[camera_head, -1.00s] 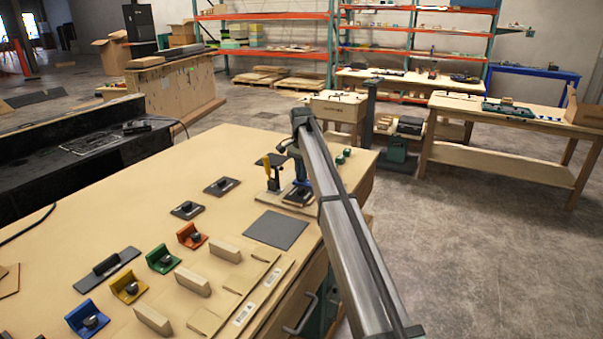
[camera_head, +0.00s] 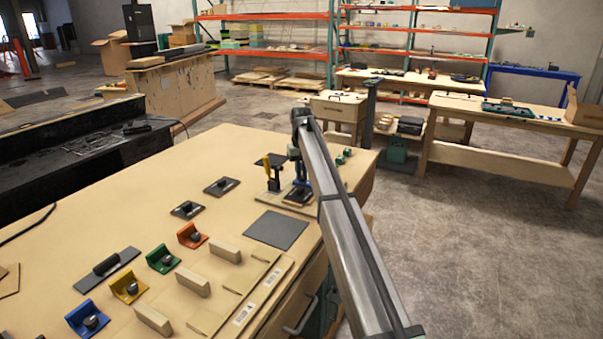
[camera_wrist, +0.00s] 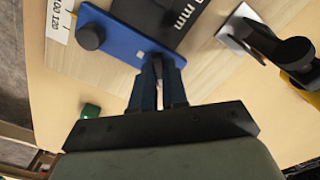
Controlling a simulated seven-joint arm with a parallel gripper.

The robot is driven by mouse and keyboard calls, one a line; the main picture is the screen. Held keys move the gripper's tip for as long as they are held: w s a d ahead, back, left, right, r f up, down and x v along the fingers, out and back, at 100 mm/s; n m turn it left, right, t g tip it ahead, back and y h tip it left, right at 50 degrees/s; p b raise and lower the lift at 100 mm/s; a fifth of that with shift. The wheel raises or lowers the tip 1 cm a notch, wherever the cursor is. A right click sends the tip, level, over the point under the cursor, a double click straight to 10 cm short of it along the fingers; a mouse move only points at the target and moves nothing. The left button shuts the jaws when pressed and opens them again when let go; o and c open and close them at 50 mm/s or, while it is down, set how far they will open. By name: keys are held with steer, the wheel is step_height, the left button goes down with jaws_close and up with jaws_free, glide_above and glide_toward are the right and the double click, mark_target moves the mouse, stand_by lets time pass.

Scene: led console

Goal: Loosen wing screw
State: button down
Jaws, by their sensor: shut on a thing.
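My gripper (camera_wrist: 162,75) points down at the blue fixture (camera_wrist: 125,33), its two dark blue fingers close together at the fixture's edge. They are shut on the wing screw, which is mostly hidden between the fingertips. A round black knob (camera_wrist: 91,36) stands on the blue fixture, and a dark plate with white marks (camera_wrist: 165,15) adjoins it. In the head view my gripper (camera_head: 297,178) is upright over the small dark and blue fixture (camera_head: 299,194) near the table's far right corner; the screw cannot be made out there.
A yellow and black upright device (camera_head: 273,172) stands close left of the gripper. A dark flat plate (camera_head: 275,229) lies in front. Coloured brackets with knobs (camera_head: 163,259) and wooden blocks (camera_head: 192,282) occupy the near table.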

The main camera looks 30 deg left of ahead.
mark_target(302, 176)
steer(key=n, duration=0.4)
steer(key=shift+f+n, duration=0.2)
steer(key=shift+n, duration=0.1)
steer(key=n, duration=0.4)
steer(key=shift+n, duration=0.4)
steer(key=c, duration=1.1)
jaws_free()
steer(key=shift+c, duration=0.2)
steer(key=shift+r, duration=0.1)
steer(key=shift+r, duration=0.1)
step_height(302, 176, up, 14)
steer(key=shift+f, duration=0.2)
